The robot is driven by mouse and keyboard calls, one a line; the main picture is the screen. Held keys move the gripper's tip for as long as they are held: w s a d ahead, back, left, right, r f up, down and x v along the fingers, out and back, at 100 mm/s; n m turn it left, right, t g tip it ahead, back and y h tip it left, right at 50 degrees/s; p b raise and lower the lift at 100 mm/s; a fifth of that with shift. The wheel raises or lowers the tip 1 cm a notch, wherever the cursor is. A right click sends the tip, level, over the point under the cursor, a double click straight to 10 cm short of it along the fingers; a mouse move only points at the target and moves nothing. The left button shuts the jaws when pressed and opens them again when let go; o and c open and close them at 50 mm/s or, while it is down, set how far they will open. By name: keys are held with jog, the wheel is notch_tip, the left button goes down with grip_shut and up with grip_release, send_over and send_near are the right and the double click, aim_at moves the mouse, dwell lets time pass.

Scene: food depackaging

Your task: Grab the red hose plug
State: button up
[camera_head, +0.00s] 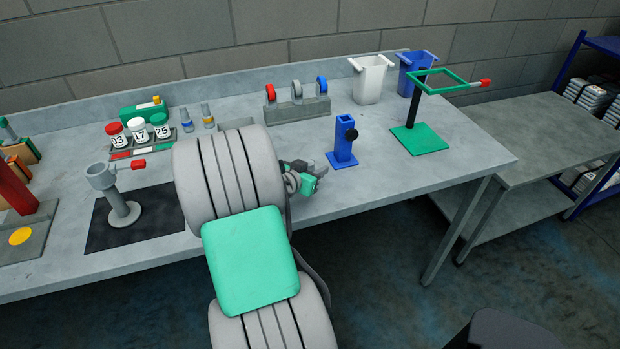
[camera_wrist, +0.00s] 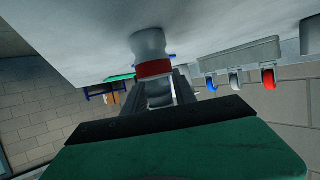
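In the wrist view, which is upside down, a pale grey piece with a red band (camera_wrist: 153,69) stands out from the work table (camera_wrist: 75,45). It looks like the red hose plug. My gripper (camera_wrist: 160,90) has its two dark fingers apart on either side of the grey round part below the band. I cannot tell whether they touch it. In the head view, my gripper (camera_head: 304,178) is low over the front of the table, partly behind my arm. The plug is not clear there; my arm may hide it.
A grey rack (camera_head: 298,108) with red, white and blue pieces stands behind my gripper. A blue post (camera_head: 343,148) is close on its right. A green stand (camera_head: 420,139) is farther right, with white (camera_head: 369,80) and blue bins (camera_head: 407,78) behind.

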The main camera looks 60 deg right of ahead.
grip_shut()
dwell(0.4)
